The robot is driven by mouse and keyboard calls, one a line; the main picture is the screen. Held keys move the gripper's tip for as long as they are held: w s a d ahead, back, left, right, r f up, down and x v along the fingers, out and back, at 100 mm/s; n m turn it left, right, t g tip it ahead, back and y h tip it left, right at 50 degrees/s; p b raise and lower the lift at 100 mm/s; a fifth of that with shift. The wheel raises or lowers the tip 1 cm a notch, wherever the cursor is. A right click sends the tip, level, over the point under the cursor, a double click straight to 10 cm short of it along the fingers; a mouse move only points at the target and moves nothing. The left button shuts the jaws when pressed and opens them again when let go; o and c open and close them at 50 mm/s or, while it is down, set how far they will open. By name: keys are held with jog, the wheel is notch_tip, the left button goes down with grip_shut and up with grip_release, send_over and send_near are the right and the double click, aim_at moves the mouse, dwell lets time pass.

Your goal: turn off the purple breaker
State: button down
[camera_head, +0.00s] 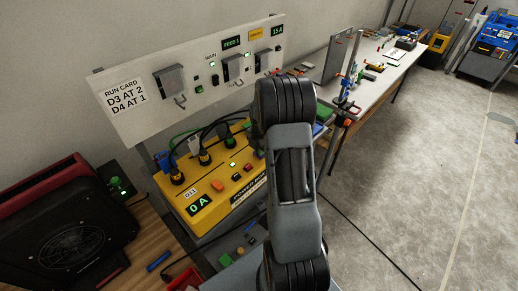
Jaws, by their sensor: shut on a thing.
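A white panel (130,125) carries several grey switch boxes with levers: a left one (170,79), a middle one (234,66) near the "MAIN" and "FEED 1" labels, and one further right (263,60), partly hidden by my arm. Small green lights show beside them, and a display reads "15 A". I see no clearly purple breaker. A yellow power box (218,190) below has a "0 A" display, an orange button, a red button and a green light. My arm rises in front of the panel and box; my gripper is hidden behind it.
Blue, green and black plugs and cords (203,150) sit on the yellow box. A black and red machine (75,235) stands at lower left. A workbench (385,75) with tools is behind at right. A cable crosses the open grey floor (420,180).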

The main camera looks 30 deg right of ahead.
jog(key=shift+s+a+f, duration=0.1)
jog(key=shift+s+f, duration=0.2)
jog(key=shift+f, duration=0.05)
notch_tip(320, 180, up, 14)
jog(key=b, duration=0.1)
jog(key=shift+w+r+b, duration=0.15)
jog(key=shift+r+b, duration=0.1)
jog(key=shift+b, duration=0.1)
